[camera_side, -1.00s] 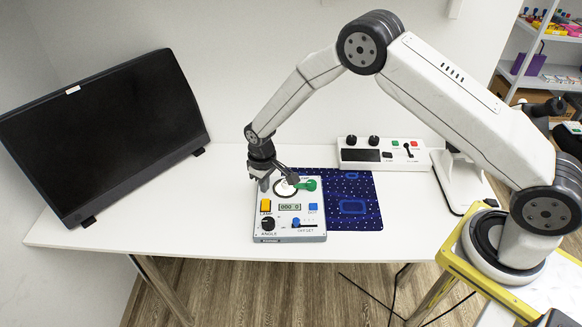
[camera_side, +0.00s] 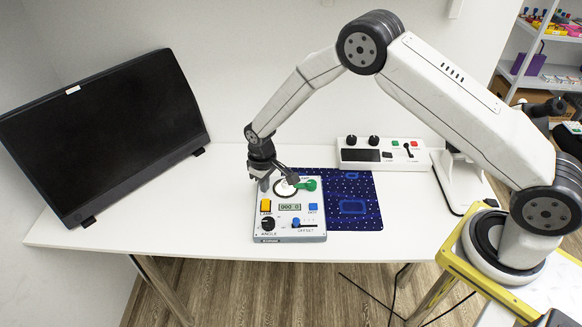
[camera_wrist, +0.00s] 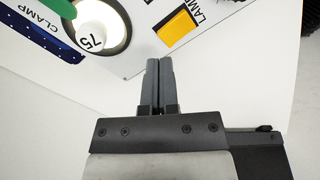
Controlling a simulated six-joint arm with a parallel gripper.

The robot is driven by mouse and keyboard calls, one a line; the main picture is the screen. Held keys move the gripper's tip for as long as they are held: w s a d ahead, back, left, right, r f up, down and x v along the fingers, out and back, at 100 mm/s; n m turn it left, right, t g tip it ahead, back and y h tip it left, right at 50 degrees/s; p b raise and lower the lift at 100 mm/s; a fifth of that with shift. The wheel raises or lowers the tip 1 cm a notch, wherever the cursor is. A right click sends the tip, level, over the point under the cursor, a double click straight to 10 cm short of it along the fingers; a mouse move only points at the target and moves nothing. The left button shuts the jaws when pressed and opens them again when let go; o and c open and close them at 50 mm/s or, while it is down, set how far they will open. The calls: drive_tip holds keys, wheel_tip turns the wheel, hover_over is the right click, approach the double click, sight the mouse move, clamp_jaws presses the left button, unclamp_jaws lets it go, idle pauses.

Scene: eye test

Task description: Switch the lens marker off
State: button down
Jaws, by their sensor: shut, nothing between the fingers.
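The lens marker (camera_side: 318,235) is a light panel box on the table in the side view. It has a yellow LAMP button (camera_side: 266,205), a small display (camera_side: 290,207), a blue button (camera_side: 313,207), a black ANGLE knob (camera_side: 268,223) and a blue OFFSET slider (camera_side: 297,222). At its back are a round lens (camera_side: 286,187) and a green clamp lever (camera_side: 306,185). My gripper (camera_side: 263,184) is shut and empty at the panel's back left. In the wrist view my fingertips (camera_wrist: 158,62) appear near the panel's edge, below the yellow LAMP button (camera_wrist: 178,30). The small labels are partly unreadable.
A blue patterned mat (camera_side: 365,205) lies right of and behind the panel. A white control box (camera_side: 375,142) with knobs stands behind it. A black monitor (camera_side: 105,130) stands at the left. The white table (camera_side: 185,210) between monitor and panel is clear.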

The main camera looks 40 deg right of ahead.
drive_tip(key=shift+f, duration=1.55)
idle(1.6)
drive_tip(key=shift+r, duration=0.15)
wheel_tip(320, 180, up, 7)
idle(1.0)
idle(0.4)
drive_tip(key=s+d+r+m+t, duration=0.1)
drive_tip(key=s+d+r, duration=0.2)
drive_tip(key=s+r, duration=0.2)
drive_tip(key=s+d+r+m, duration=0.1)
drive_tip(key=s+d+r, duration=0.2)
drive_tip(key=s+r, duration=0.25)
drive_tip(key=s+d+r+m+t, duration=0.1)
drive_tip(key=s+d+r, duration=0.2)
drive_tip(key=s, duration=0.9)
drive_tip(key=shift+s+d+r+t, duration=0.2)
drive_tip(key=shift+r+t, duration=0.1)
drive_tip(key=shift+r, duration=0.15)
